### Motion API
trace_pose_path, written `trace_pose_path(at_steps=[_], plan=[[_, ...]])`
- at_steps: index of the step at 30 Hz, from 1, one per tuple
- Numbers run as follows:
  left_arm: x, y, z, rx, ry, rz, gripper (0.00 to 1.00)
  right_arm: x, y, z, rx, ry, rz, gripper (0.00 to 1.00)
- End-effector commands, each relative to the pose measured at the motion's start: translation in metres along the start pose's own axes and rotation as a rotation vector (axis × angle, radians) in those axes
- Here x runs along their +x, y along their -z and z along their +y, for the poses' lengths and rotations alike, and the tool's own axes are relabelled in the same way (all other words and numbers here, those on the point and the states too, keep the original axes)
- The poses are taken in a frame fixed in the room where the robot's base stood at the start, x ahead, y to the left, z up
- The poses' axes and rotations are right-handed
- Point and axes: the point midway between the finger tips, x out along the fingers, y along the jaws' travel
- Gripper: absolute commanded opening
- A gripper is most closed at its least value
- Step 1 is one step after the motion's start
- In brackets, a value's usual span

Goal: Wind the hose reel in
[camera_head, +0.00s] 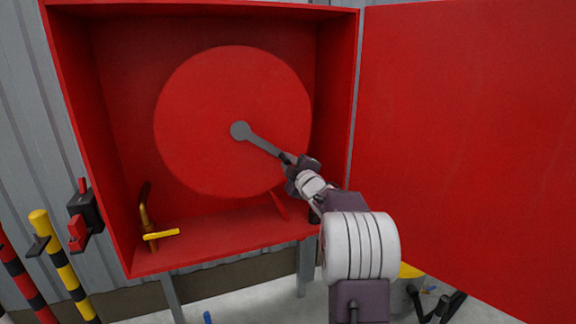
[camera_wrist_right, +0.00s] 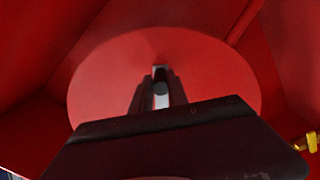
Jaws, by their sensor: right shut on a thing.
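The hose reel (camera_head: 220,95) is a large red disc inside an open red cabinet (camera_head: 80,120). A grey crank (camera_head: 240,131) runs from the disc's centre down to the right. My right gripper (camera_head: 287,160) is shut at the crank's outer end, on what appears to be its handle, which the gripper largely hides. In the right wrist view a pale round end of the handle (camera_wrist_right: 160,88) shows between the dark fingers (camera_wrist_right: 159,95), with the red disc behind. My left gripper is not in view.
The cabinet door (camera_head: 460,130) stands open on the right. A brass valve with a yellow lever (camera_head: 161,235) is at the cabinet's lower left. A yellow-black post (camera_head: 62,265), a red-black post (camera_head: 25,280) and a black-red box (camera_head: 83,218) are on the left.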

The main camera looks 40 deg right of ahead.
Motion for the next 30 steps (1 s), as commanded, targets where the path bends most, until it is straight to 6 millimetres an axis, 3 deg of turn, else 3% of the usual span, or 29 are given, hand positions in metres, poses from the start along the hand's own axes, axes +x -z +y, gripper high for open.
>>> trace_pose_path(at_steps=[13, 14, 16, 26, 30], plan=[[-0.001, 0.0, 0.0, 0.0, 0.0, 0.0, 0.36, 0.0, 0.002, 0.002, -0.011, -0.001, 0.004, 0.0], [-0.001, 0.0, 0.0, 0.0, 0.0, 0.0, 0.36, 0.0, 0.002, 0.002, -0.011, -0.001, 0.004, 0.23], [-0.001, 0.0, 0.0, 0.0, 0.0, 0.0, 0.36, 0.0, 0.001, 0.002, -0.01, -0.001, 0.003, 0.41], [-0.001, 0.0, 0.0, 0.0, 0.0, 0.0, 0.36, -0.002, 0.0, 0.001, -0.009, 0.001, 0.0, 0.41], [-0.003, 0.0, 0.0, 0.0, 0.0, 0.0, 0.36, -0.018, 0.0, 0.002, -0.009, 0.0, -0.002, 0.41]])
